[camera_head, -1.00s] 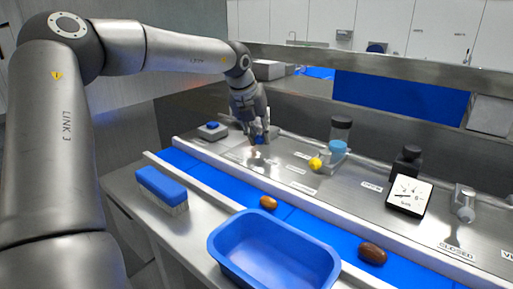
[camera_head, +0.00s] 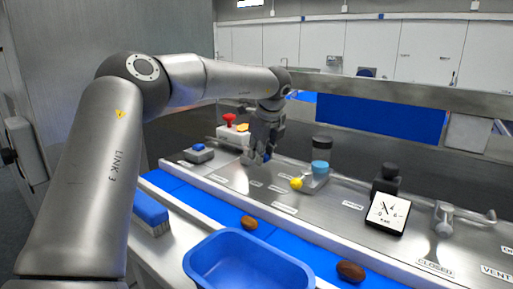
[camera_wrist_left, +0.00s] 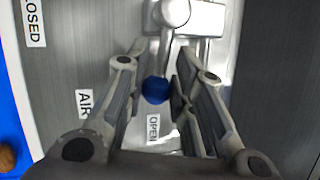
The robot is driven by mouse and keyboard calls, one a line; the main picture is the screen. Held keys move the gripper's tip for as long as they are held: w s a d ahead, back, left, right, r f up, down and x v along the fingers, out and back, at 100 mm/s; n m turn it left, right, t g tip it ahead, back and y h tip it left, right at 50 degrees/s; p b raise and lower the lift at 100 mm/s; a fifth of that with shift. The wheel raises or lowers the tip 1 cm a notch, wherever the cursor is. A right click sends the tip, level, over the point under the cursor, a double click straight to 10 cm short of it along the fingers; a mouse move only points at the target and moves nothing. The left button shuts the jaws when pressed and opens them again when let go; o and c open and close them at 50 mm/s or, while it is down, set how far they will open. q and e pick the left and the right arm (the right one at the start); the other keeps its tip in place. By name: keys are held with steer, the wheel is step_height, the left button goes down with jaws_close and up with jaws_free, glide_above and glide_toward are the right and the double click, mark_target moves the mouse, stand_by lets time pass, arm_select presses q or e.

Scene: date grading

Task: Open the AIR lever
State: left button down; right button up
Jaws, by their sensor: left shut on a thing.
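The AIR lever has a round blue knob (camera_wrist_left: 156,90), seen in the left wrist view just above the OPEN label (camera_wrist_left: 153,127). Its metal pivot (camera_wrist_left: 172,12) is at the top of that view. The AIR label (camera_wrist_left: 84,103) is left of the knob, and a CLOSED label (camera_wrist_left: 33,22) is at upper left. My left gripper (camera_wrist_left: 152,88) has its fingers on both sides of the knob and is shut on it. In the head view the left gripper (camera_head: 260,157) is low over the steel panel, with a bit of blue at its tips. My right gripper is not in view.
A yellow-knobbed lever (camera_head: 297,184), a gauge (camera_head: 387,214) and another metal lever (camera_head: 445,218) stand along the panel to the right. A red button (camera_head: 229,119) is behind the gripper. A blue tub (camera_head: 205,262), brush (camera_head: 150,210) and brown dates (camera_head: 249,222) are in front.

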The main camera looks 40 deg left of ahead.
arm_select(q)
steer(key=shift+w+r+n+g+p, duration=0.1)
steer(key=shift+w+n+g+p, duration=0.2)
steer(key=shift+w+n+p, duration=0.45)
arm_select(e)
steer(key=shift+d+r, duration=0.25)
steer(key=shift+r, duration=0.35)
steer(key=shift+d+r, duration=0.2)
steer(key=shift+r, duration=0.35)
arm_select(q)
steer(key=shift+s+n, duration=0.15)
steer(key=shift+n, duration=0.2)
steer(key=c, duration=1.3)
jaws_free()
steer(key=shift+d, duration=0.1)
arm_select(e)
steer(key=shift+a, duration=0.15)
arm_select(q)
steer(key=v, duration=1.1)
steer(key=shift+d+r, duration=0.3)
steer(key=shift+d, duration=0.05)
